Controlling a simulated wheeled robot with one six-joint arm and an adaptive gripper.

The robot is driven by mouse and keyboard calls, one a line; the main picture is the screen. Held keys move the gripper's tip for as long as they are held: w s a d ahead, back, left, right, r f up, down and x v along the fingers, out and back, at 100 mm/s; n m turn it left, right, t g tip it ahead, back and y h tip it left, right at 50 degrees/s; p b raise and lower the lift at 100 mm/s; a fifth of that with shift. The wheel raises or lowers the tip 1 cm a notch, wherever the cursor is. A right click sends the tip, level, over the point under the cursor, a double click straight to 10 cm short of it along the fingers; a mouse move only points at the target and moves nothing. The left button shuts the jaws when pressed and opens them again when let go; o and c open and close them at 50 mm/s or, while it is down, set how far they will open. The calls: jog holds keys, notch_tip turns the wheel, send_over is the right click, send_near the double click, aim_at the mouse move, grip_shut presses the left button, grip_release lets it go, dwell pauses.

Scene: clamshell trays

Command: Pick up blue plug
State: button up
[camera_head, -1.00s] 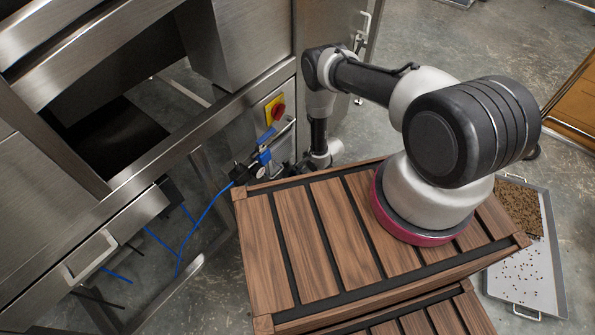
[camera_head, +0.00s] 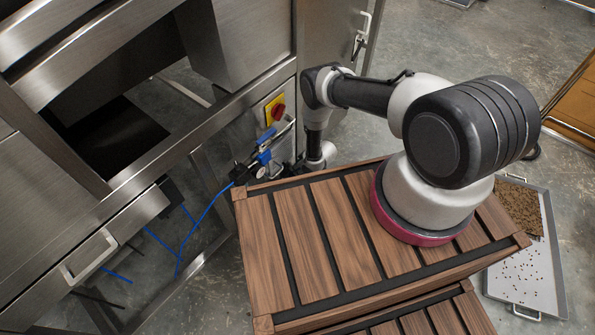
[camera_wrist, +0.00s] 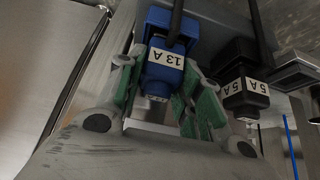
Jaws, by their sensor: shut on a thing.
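The blue plug (camera_wrist: 163,72) is in the middle of the wrist view. It carries a white "13 A" label, and a dark cable runs from its top. My gripper (camera_wrist: 160,92) is shut on it, with green pads on both sides of its body. In the head view my gripper is at the cabinet front beside the red and yellow switch, mostly hidden by my wrist and too small to make out. Whether the plug sits in a socket cannot be told.
A black plug (camera_wrist: 244,88) labelled "5 A" stands close to the right of the blue one. A red knob on a yellow plate (camera_head: 275,110) is on the steel cabinet just above. A blue hose (camera_head: 205,212) hangs at the left. A slatted wooden top (camera_head: 335,225) lies in front.

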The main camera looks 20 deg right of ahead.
jog(key=shift+r, duration=0.55)
notch_tip(320, 180, up, 2)
jog(key=shift+r, duration=0.2)
jog(key=s+d, duration=1)
jog(key=s, duration=0.4)
jog(key=shift+s+d, duration=0.3)
